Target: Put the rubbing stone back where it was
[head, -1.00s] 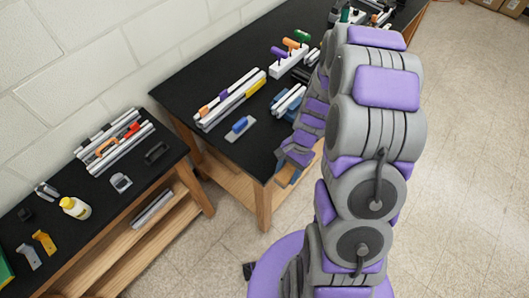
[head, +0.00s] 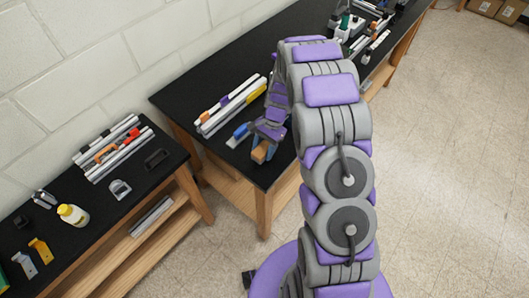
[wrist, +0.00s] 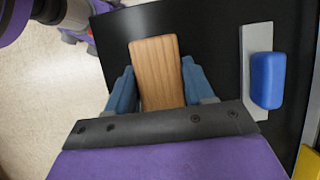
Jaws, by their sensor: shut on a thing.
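My gripper (wrist: 163,85) is shut on a brown block (wrist: 155,72) with a wood-like grain, one blue finger on each side. In the head view the block (head: 260,153) shows at the front corner of the right-hand black table (head: 185,95), with my gripper (head: 264,140) just behind it. I cannot tell whether the block touches the table top. It is the likeliest rubbing stone, though its look is of wood. Right of it in the wrist view, apart from it, lies a grey plate (wrist: 247,42) with a blue grip (wrist: 267,80).
Behind the gripper, long silver bars (head: 228,108) lie with orange, purple and yellow pieces. A second black table (head: 90,215) at left holds bars, a yellow bottle (head: 72,214) and small tools. The table's left corner area is clear.

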